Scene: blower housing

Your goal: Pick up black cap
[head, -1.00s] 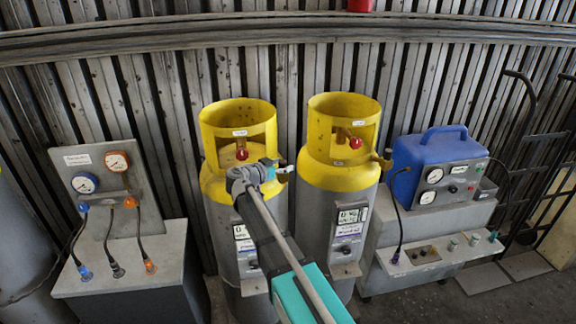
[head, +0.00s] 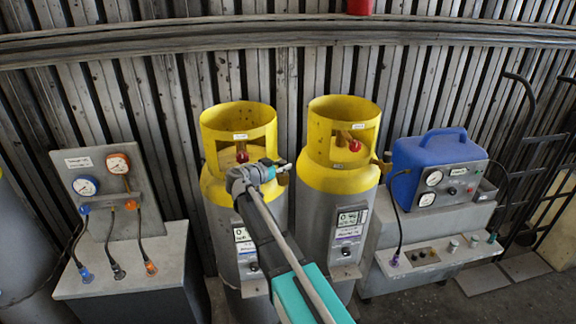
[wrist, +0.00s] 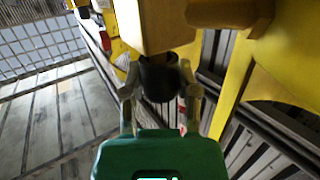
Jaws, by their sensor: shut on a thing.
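The black cap (wrist: 158,77) shows in the wrist view as a short dark cylinder against the end of a brass fitting (wrist: 152,30). I cannot tell whether it still touches the fitting. My gripper (wrist: 160,100) has one finger on each side of the cap and is shut on it. In the head view my gripper (head: 280,168) is at the right side of the left yellow-topped cylinder (head: 217,190), near its side outlet. The cap is not clearly visible there.
The right yellow-topped cylinder (head: 345,185) stands close to my gripper's right. A gauge panel (head: 100,185) on a grey stand is at the left. A blue machine (head: 435,155) with gauges sits on a grey cabinet at the right. A ribbed metal wall is behind.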

